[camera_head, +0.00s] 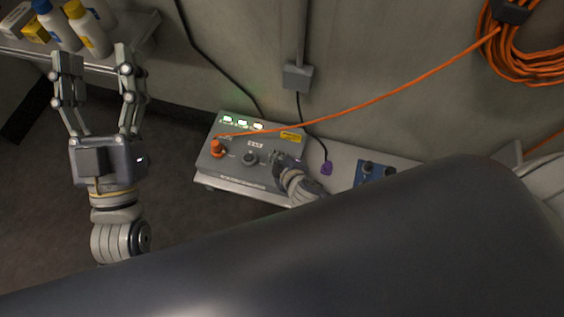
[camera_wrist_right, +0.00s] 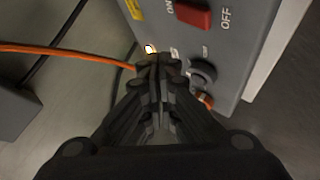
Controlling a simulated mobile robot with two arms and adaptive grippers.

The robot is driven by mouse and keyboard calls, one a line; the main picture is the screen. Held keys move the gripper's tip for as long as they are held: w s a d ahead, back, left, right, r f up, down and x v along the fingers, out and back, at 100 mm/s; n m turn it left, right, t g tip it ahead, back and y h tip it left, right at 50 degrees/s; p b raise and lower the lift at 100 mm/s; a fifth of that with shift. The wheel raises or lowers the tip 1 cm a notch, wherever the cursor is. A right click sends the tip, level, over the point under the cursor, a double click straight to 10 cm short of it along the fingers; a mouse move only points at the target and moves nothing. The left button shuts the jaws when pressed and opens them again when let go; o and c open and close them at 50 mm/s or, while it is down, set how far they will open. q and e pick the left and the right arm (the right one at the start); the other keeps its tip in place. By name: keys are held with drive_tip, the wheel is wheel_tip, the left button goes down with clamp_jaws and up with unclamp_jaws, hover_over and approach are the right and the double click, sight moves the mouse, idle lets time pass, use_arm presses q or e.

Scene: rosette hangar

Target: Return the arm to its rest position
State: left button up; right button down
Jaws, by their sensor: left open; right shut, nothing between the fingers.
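My left gripper (camera_head: 94,55) is raised at the left in the head view, its fingers spread wide with nothing between them. My right gripper (camera_head: 279,158) is at the right part of the grey control box (camera_head: 232,177), its fingers closed and empty. In the right wrist view my right gripper (camera_wrist_right: 157,62) has its fingertips together in front of the box panel (camera_wrist_right: 236,65), close to a black knob (camera_wrist_right: 203,72). Whether they touch the panel I cannot tell. A red switch (camera_wrist_right: 193,15) marked ON and OFF sits beyond them.
An orange cable (camera_head: 375,95) runs from an orange plug (camera_head: 217,148) on the box to a wall coil (camera_head: 520,45). A shelf (camera_head: 140,38) with bottles is behind my left gripper.

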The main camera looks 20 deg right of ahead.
use_arm(q)
drive_tip(key=shift+w+f+g, duration=0.2)
drive_tip(key=shift+f+g, duration=0.1)
idle(0.4)
